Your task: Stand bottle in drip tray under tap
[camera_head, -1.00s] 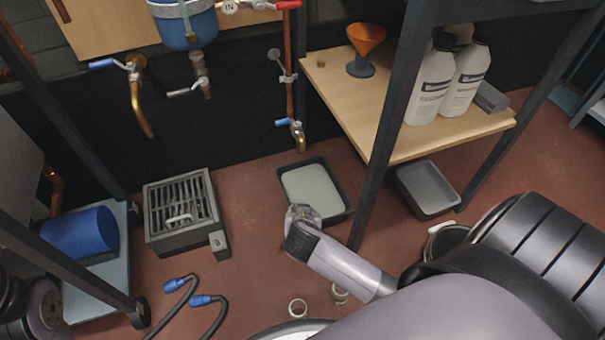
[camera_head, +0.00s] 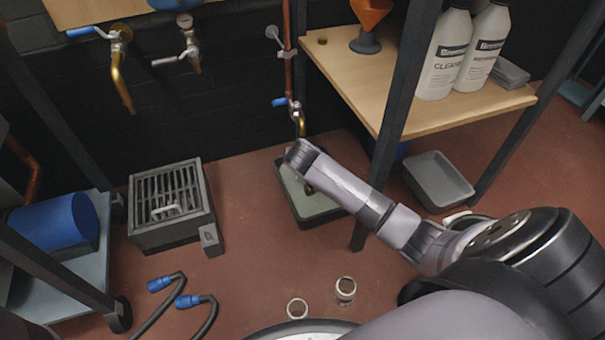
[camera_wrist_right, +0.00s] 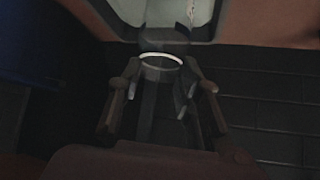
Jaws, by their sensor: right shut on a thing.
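The drip tray (camera_head: 318,218), dark-rimmed with a pale inside, lies on the floor at the centre of the head view. The wall tap (camera_head: 297,108), with a blue lever and brass spout, is above its back part. My right arm reaches over the tray. In the wrist view my right gripper (camera_wrist_right: 163,108) is shut around a clear bottle (camera_wrist_right: 160,62) with a pale ring at its mouth. In the head view my wrist hides most of the gripper and the bottle. I cannot tell whether the bottle touches the tray. My left gripper is not in view.
A dark shelf post (camera_head: 392,130) stands close right of the tray. A grated box (camera_head: 170,205) is to the left. Two small ring-topped jars (camera_head: 345,290) and (camera_head: 297,309) and blue-ended hoses (camera_head: 190,301) are on the floor in front. A grey bin (camera_head: 438,180) sits right.

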